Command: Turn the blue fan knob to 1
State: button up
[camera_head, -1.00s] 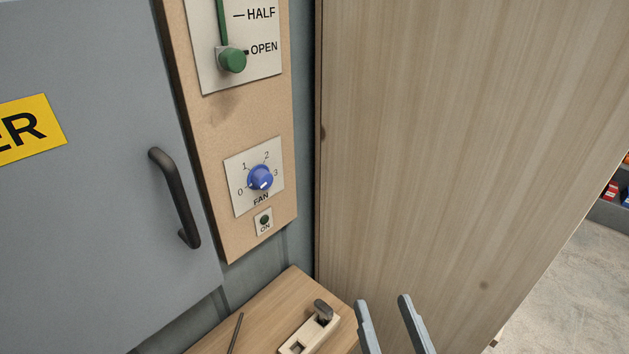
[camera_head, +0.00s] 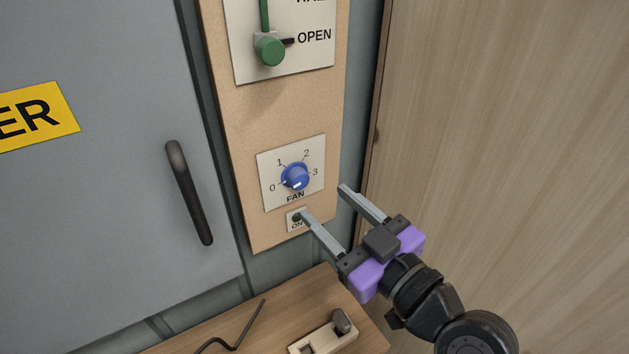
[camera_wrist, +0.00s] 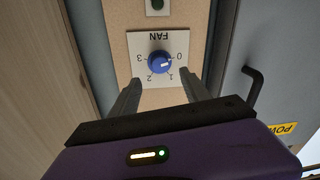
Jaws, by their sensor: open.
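The blue fan knob (camera_head: 295,176) sits on a white plate (camera_head: 266,194) marked 0, 1, 2, 3 and FAN, on the tan panel. It carries a white mark; I cannot tell surely which number it points to. My gripper (camera_head: 323,202) is open and empty, its fingers aimed at the panel. In the head view its tips lie below and right of the knob, apart from it. In the wrist view the plate is upside down and the knob (camera_wrist: 159,62) lies beyond the gap between the fingertips (camera_wrist: 160,84).
A small ON indicator (camera_head: 297,217) is below the plate, close to one fingertip in the head view. A green slider knob (camera_head: 270,49) is above. A grey door with a dark handle (camera_head: 190,195) is left, a wooden wall (camera_head: 510,140) right, a wooden shelf (camera_head: 205,339) below.

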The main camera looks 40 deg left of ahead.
aim_at(301, 182)
jog(key=p+x, duration=0.1)
jog(key=x, duration=0.6)
jog(key=shift+p, duration=0.4)
grip_shut()
jog(key=shift+f, duration=0.1)
